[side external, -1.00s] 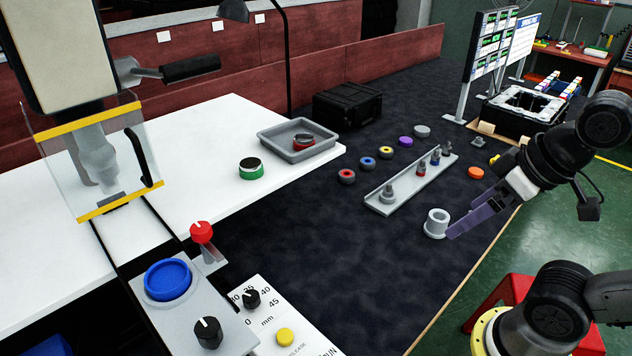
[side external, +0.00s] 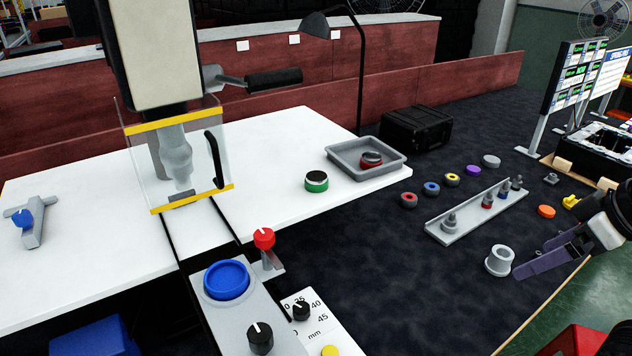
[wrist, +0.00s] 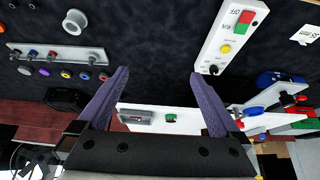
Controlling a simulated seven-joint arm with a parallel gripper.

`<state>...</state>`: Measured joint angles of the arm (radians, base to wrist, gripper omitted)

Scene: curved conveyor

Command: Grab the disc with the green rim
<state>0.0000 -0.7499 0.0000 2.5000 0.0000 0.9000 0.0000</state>
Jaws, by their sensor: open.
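The disc with the green rim (side external: 316,182) has a dark top and sits on the white table, left of a grey tray. It also shows in the wrist view as a small green shape (wrist: 171,117), between my two fingers and far beyond them. My gripper (side external: 538,258) is at the right in the side view, near a grey cup-like part and well away from the green-rimmed disc. In the wrist view my gripper (wrist: 159,72) has its purple fingers wide apart with nothing between them.
The grey tray (side external: 340,165) holds a red-rimmed disc (side external: 371,159). Several coloured discs lie beside a long grey rack (side external: 470,217) on the dark surface. The grey cup (side external: 499,260) is near my fingers. A lamp (side external: 361,75) and a clear-guarded press (side external: 178,165) stand near the white table.

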